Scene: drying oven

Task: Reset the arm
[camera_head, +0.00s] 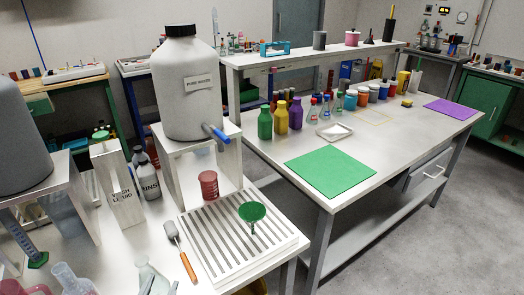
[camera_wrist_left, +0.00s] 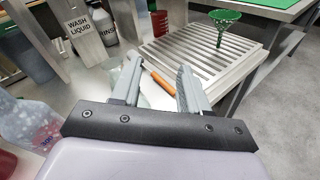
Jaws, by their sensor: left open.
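My left gripper (camera_wrist_left: 159,67) shows in the left wrist view, with its two grey fingers spread apart. It is open and nothing is held between the fingers. Past the fingers, a brush with an orange handle (camera_wrist_left: 163,83) lies on the bench; part of it is hidden by the gripper. In the head view the same brush (camera_head: 187,265) lies left of the slatted drain rack (camera_head: 216,254). I cannot make out my left gripper clearly in the head view. My right gripper is in neither view.
A large grey carboy (camera_head: 184,85) stands on a raised stand. A green funnel (camera_head: 252,212) is on the rack and a red cup (camera_head: 208,184) is behind it. Clear glassware (camera_head: 152,279) stands at the front edge. A green mat (camera_head: 330,173) lies on the right table.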

